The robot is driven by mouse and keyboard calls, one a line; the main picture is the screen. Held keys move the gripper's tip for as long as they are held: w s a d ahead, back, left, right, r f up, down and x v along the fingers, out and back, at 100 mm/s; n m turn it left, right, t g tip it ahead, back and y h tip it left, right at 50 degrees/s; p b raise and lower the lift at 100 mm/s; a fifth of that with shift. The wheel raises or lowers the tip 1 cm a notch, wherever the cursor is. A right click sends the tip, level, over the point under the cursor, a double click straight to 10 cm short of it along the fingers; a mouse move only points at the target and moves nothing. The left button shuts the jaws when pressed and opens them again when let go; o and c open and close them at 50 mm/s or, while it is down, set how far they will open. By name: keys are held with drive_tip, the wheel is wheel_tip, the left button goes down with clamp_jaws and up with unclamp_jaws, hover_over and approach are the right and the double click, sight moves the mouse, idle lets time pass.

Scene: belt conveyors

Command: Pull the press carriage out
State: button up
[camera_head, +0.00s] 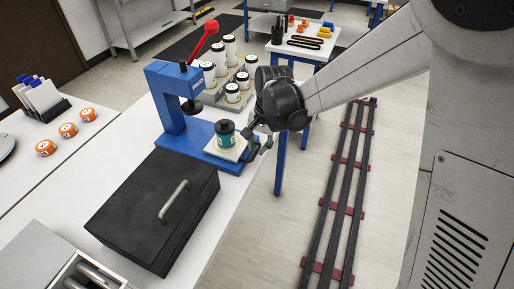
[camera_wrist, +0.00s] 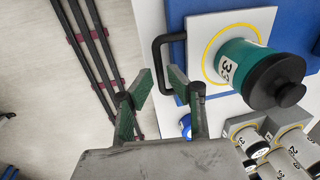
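The blue press (camera_head: 172,112) with a red-knobbed lever (camera_head: 205,38) stands on the white bench. Its carriage is a pale plate (camera_wrist: 203,32) with a yellow ring, at the press base's front. A teal jar (camera_head: 225,138) with a black lid stands upright on the ring; it also shows in the wrist view (camera_wrist: 243,62). A black loop handle (camera_wrist: 157,55) sticks out from the carriage toward the aisle. My gripper (camera_head: 259,146) is at the handle. In the wrist view, its green-padded fingers (camera_wrist: 161,79) are apart, either side of the handle bar; contact is unclear.
A black box with a metal handle (camera_head: 145,213) sits in front of the press. White jars (camera_head: 232,93) stand in a grey rack behind it. Orange round items (camera_head: 68,130) lie on the left. Floor rails (camera_head: 347,180) run along the open aisle at right.

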wheel_tip(320, 180, up, 11)
drive_tip(key=d, duration=0.1)
drive_tip(key=shift+s+d+f, duration=0.15)
drive_tip(key=shift+s+d, duration=0.1)
drive_tip(key=shift+d, duration=0.1)
drive_tip(key=s+d+r+n+t+b, duration=0.1)
drive_tip(key=s+d+r+t, duration=0.1)
drive_tip(key=s+d+r, duration=0.3)
drive_tip(key=s+d+r+t, duration=0.1)
drive_tip(key=s+d, duration=0.2)
drive_tip(key=d, duration=0.5)
drive_tip(key=s+d+f+n+t+h+b, duration=0.1)
drive_tip(key=s+d+f+n+t+h, duration=0.1)
drive_tip(key=s+d, duration=0.8)
drive_tip(key=shift+s+d+f+t, duration=0.15)
drive_tip(key=shift+s+d+t, duration=0.05)
drive_tip(key=shift+s+t, duration=0.65)
